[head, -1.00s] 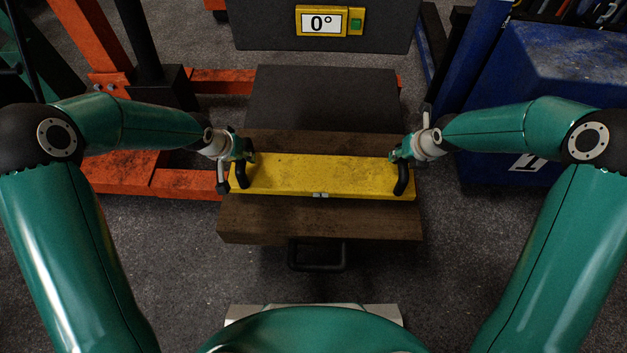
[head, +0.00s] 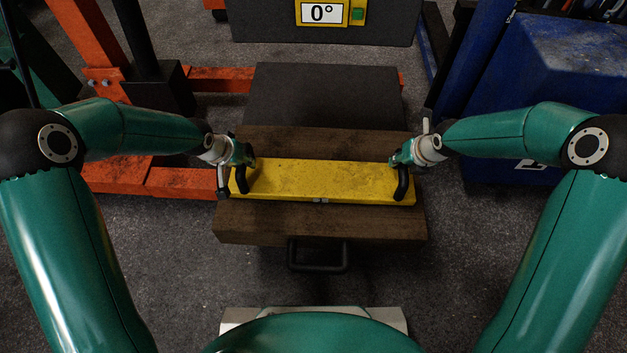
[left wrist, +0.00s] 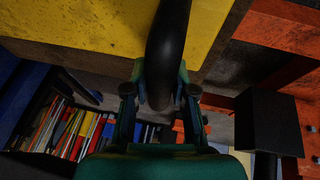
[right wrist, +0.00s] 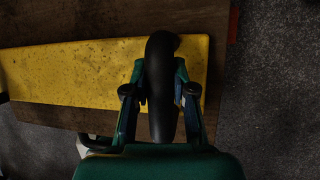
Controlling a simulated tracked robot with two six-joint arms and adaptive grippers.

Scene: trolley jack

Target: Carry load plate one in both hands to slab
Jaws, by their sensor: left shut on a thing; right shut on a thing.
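Load plate one, a long yellow bar (head: 320,180), lies crosswise in the middle of the head view, with a black curved handle at each end. My left gripper (head: 243,164) is shut on its left handle, and the left wrist view shows that handle (left wrist: 167,45) between the fingers. My right gripper (head: 402,164) is shut on the right handle, which also shows in the right wrist view (right wrist: 162,85). The plate looks level, over brown wooden boards (head: 318,222); I cannot tell whether it touches them. A dark grey flat slab (head: 322,95) lies just behind.
An orange jack frame (head: 180,180) stands at the left. A blue box (head: 545,75) stands at the right. A dark block with a 0° sign (head: 322,13) is at the back. A black handle (head: 318,265) sticks out below the boards' front edge.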

